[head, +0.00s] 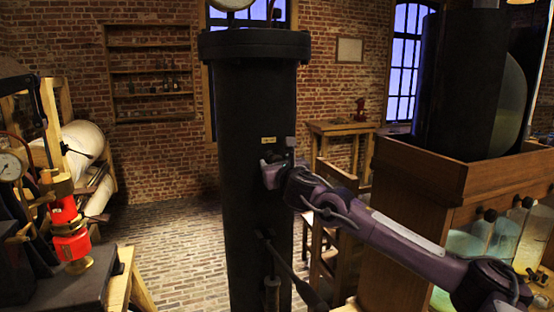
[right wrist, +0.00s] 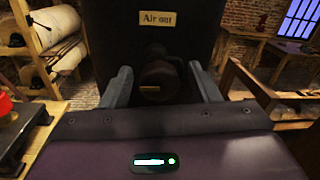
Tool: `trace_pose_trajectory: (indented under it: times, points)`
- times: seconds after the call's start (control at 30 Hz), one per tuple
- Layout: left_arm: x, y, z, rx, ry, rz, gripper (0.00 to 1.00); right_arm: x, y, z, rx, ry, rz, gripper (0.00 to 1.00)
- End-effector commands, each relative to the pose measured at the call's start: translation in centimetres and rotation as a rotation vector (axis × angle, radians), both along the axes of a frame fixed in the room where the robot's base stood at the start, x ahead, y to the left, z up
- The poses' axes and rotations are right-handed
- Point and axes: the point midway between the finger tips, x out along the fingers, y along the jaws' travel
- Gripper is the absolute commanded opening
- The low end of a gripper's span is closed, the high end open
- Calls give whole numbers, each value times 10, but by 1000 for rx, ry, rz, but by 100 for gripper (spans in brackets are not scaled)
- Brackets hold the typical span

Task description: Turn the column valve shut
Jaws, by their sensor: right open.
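A tall black column (head: 258,100) stands in the middle of the head view. Its "Air out" label is on the front, and in the right wrist view the label (right wrist: 158,18) sits above a dark round valve knob (right wrist: 165,72) with a small brass strip. My right gripper (right wrist: 162,84) is open, with one finger on each side of the knob; gaps show between fingers and knob. In the head view my right gripper (head: 272,172) is at the column's front and hides most of the valve. My left gripper is not in view.
A lever (head: 290,268) sticks out low on the column, below my right arm. A wooden cabinet (head: 420,170) with glass jars stands on the right. A red device (head: 70,235) and a pressure gauge (head: 10,167) are on the left. Brick floor (head: 170,245) lies open left of the column.

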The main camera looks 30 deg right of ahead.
Motion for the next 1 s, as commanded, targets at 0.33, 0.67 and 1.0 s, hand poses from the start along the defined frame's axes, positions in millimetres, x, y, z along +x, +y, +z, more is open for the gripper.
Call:
trace_pose_trajectory:
  times: [0.33, 0.67, 1.0]
  points:
    - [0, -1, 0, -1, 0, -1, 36, 1, 0, -1, 0, 0, 1, 45]
    - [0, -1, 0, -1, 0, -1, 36, 1, 0, -1, 1, 0, 1, 11]
    - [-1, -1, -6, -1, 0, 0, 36, 1, 0, -2, 88, -21, 1, 11]
